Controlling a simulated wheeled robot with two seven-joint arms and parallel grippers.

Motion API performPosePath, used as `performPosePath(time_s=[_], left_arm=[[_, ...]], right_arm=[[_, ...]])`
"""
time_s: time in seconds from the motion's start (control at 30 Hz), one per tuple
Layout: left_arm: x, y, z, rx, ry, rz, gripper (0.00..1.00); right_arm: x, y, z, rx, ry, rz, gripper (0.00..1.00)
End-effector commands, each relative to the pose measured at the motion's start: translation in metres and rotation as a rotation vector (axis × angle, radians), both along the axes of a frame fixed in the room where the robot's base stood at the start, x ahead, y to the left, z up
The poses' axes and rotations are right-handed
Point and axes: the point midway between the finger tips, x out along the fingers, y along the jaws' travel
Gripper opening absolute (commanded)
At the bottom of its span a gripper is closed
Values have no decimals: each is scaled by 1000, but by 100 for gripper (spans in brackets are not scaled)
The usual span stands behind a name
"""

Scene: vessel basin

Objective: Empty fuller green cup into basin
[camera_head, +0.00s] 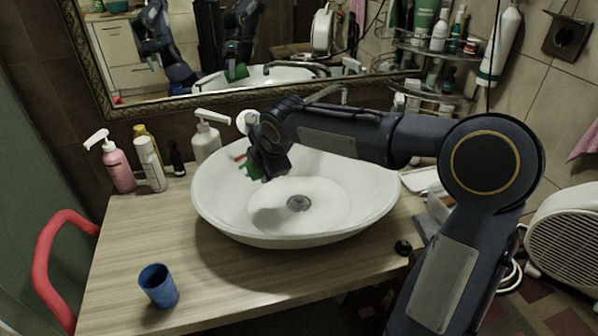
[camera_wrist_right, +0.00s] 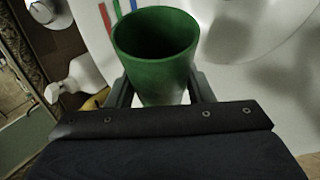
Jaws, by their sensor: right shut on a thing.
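My right gripper (camera_head: 262,168) is shut on a green cup (camera_head: 249,171) above the left part of the white basin (camera_head: 220,205). In the right wrist view, the green cup (camera_wrist_right: 157,62) sits between the fingers of my right gripper (camera_wrist_right: 163,90). Its mouth faces the camera, and its inside looks dark green with no contents that I can make out. Its tilt is hard to judge. A blue cup (camera_head: 158,287) stands upright on the wooden counter, left of and in front of the basin. I see no second green cup. My left gripper is not directly in view.
A pink pump bottle (camera_head: 118,168), a white bottle (camera_head: 149,164) and a white pump bottle (camera_head: 206,137) stand behind and left of the basin. A mirror (camera_head: 220,50) hangs behind. Shelves (camera_head: 430,90) hold bottles at the back right. The front left counter (camera_head: 120,235) is mostly clear.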

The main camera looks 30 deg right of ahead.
Motion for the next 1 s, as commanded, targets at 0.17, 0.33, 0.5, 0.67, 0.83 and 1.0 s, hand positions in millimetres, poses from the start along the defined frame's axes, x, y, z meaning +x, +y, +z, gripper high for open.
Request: performPosePath(time_s=[0.17,0.33,0.5,0.67,0.83,1.0], left_arm=[[0,0,-5,0,0,0,36],[0,0,-5,0,0,0,36],[0,0,-1,0,0,0,36],[0,0,8,0,0,0,36],[0,0,31,0,0,0,36],[0,0,51,0,0,0,36]], right_arm=[[2,9,-13,-178,45,8,23],[2,9,-28,-405,103,8,23],[3,12,-43,-664,165,9,23],[6,24,-52,-846,210,6,23],[9,31,-39,-997,244,2,23],[11,37,-25,-1113,273,1,23]])
